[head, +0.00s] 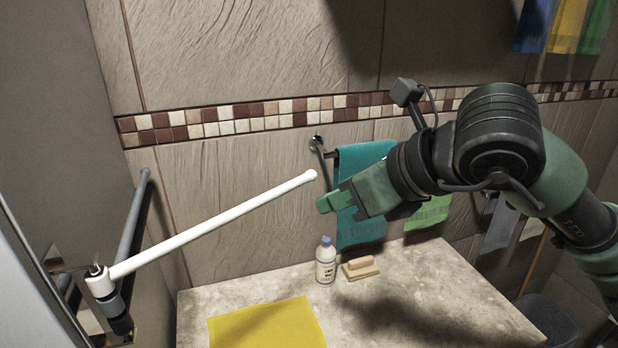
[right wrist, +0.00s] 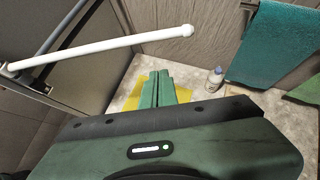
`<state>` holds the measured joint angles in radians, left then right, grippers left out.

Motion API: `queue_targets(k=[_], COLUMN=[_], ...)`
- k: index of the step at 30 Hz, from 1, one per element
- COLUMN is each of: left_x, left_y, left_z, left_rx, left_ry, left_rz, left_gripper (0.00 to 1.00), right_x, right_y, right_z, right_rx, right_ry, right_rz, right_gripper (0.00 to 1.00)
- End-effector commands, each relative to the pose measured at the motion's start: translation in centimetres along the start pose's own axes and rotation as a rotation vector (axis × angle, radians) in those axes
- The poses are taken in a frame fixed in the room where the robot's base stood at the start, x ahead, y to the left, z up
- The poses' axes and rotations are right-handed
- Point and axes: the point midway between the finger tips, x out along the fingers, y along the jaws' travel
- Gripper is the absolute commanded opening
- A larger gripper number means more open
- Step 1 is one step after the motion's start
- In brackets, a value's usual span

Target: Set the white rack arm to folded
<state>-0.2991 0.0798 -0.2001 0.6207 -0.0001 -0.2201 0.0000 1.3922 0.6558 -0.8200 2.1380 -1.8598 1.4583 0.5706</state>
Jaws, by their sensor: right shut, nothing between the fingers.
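The white rack arm (head: 215,225) sticks out from its hinge at the lower left and slants up to the right over the counter. Its rounded free end is close to my right gripper (head: 322,204). A small gap shows between them in the head view. In the right wrist view the white rack arm (right wrist: 100,49) crosses the upper left, beyond my right gripper (right wrist: 160,78). The fingers are shut with nothing between them. A grey arm (head: 133,222) on the same mount lies back along the left wall. My left gripper is in neither view.
A stone counter (head: 400,310) holds a yellow cloth (head: 268,326), a bottle (head: 325,262) and a wooden brush (head: 360,268). A teal towel (head: 365,160) hangs on the tiled wall behind my right gripper. The space above the counter's left part is open apart from the white arm.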

Motion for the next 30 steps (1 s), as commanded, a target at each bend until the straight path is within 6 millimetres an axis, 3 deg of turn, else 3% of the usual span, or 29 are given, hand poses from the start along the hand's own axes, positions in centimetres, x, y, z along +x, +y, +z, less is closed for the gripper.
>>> queue_targets(k=[3,6,12,30], left_x=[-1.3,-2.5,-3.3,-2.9], left_y=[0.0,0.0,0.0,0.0], left_z=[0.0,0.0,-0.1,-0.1], left_rx=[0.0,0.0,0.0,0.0], left_ry=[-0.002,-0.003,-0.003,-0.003], left_rz=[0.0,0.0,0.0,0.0], left_gripper=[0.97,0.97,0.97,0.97], right_x=[2.0,2.8,4.1,4.6], right_y=[0.1,0.1,0.1,-0.5], right_z=[0.5,2.0,3.1,3.2], right_rx=[0.0,-0.001,0.0,-0.01], right_ry=[0.002,0.0,0.0,-0.001], right_rz=[0.003,0.002,0.002,0.014], right_gripper=[0.0,0.0,0.0,0.0])
